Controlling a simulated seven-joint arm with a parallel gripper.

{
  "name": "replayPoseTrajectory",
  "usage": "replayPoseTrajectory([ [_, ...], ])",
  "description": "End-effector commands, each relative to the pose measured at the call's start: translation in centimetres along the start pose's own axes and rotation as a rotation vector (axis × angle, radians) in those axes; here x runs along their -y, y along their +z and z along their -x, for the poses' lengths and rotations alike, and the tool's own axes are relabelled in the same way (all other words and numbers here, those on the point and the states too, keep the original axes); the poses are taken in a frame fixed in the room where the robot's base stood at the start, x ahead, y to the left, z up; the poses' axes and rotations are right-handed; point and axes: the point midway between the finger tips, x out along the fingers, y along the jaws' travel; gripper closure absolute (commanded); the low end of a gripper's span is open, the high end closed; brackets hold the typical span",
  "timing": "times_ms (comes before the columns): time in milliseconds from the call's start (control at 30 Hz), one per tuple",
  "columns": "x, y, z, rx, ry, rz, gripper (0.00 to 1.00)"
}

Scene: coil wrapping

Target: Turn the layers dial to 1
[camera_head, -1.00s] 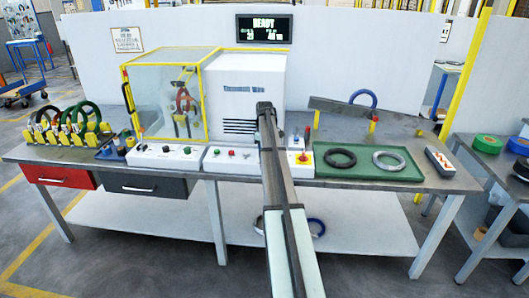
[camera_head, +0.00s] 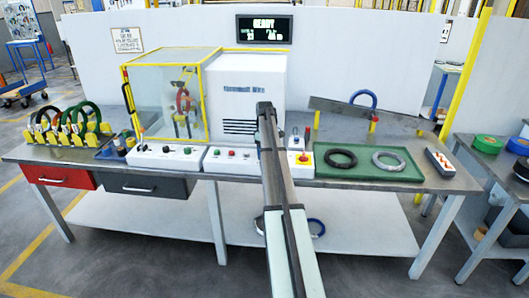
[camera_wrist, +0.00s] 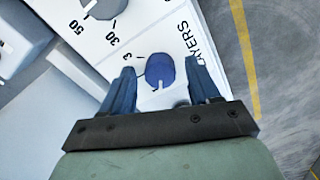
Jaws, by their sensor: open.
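The layers dial is a round blue knob (camera_wrist: 160,69) on a white panel (camera_wrist: 150,28), beside the printed word LAYERS. A white pointer mark shows on its lower part, toward my gripper. A printed 3 stands at its upper left; no 1 is readable. My gripper (camera_wrist: 159,72) is open, with one blue finger on each side of the knob. I cannot tell whether the fingers touch it. In the head view my arm hides the gripper and the dial.
Another dial (camera_wrist: 104,8) marked 30 and 50 sits on the same panel, at the upper left. In the head view, white control boxes (camera_head: 168,157) line the bench front. A red emergency button (camera_head: 304,158) and a green tray (camera_head: 371,175) with coils lie right of my arm.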

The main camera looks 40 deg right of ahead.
Motion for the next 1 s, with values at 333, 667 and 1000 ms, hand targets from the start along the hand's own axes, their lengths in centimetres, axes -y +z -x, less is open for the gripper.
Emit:
replayPoseTrajectory([
  [333,0.0,0.0,2.2,0.0,0.0,0.0,0.39],
  [667,-0.1,-0.1,8.6,-0.001,0.001,0.0,0.39],
  [1000,0.0,0.0,13.1,0.0,0.0,0.0,0.39],
])
